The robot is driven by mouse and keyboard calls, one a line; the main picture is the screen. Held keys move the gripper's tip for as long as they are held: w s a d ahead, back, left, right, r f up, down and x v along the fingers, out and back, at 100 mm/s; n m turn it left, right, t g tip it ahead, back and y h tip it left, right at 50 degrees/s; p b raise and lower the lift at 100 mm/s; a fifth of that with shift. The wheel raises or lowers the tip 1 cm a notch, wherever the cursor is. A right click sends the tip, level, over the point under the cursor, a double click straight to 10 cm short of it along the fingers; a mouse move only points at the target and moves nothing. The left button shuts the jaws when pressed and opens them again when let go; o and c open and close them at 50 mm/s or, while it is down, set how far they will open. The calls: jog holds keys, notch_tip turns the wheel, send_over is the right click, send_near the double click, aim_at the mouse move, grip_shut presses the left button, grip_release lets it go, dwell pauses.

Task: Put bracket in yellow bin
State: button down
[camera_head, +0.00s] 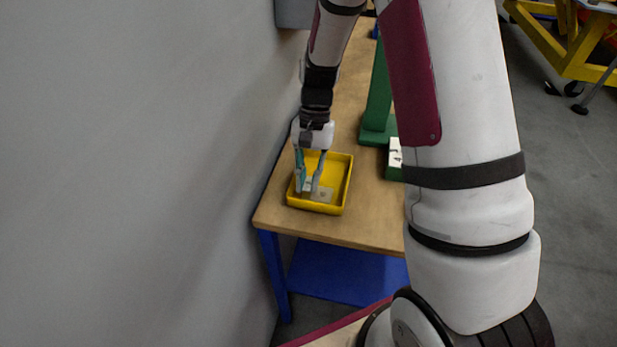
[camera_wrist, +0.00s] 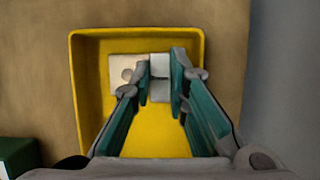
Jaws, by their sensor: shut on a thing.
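The yellow bin (camera_head: 335,207) stands on the near end of the wooden table, and it fills the middle of the wrist view (camera_wrist: 86,110). My gripper (camera_head: 308,189) points down into the bin. In the wrist view its fingertips (camera_wrist: 161,78) are shut on the pale bracket (camera_wrist: 159,67), which shows between them over the bin. A flat pale plate with a round hole (camera_wrist: 119,68) shows left of the fingers, and in the head view (camera_head: 325,194) near the bin floor. I cannot tell whether this plate is part of the held bracket or a separate piece. The fingers hide some of it.
A grey wall (camera_head: 140,170) runs close along the left of the table (camera_head: 375,228). A green stand (camera_head: 378,105) and a green block with white labels (camera_head: 394,158) are beyond the bin to the right. A yellow frame (camera_head: 560,45) stands on the floor at the far right.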

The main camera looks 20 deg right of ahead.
jog(key=c, duration=1.6)
grip_release()
jog(key=shift+f, duration=0.1)
jog(key=shift+o, duration=0.2)
jog(key=b+v, duration=0.1)
jog(key=v, duration=1.1)
jog(key=s+a+r+n+t+h, duration=0.1)
jog(key=s+a+r+n+t, duration=0.15)
jog(key=s+r, duration=0.7)
jog(key=s+r+n+t+h, duration=0.1)
jog(key=s+r+n+t, duration=0.2)
jog(key=s, duration=0.9)
jog(key=shift+s+n+t+h, duration=0.4)
jog(key=shift+n+t, duration=0.45)
jog(key=shift+t, duration=0.6)
jog(key=shift+d+r, duration=0.1)
jog(key=shift+r, duration=0.1)
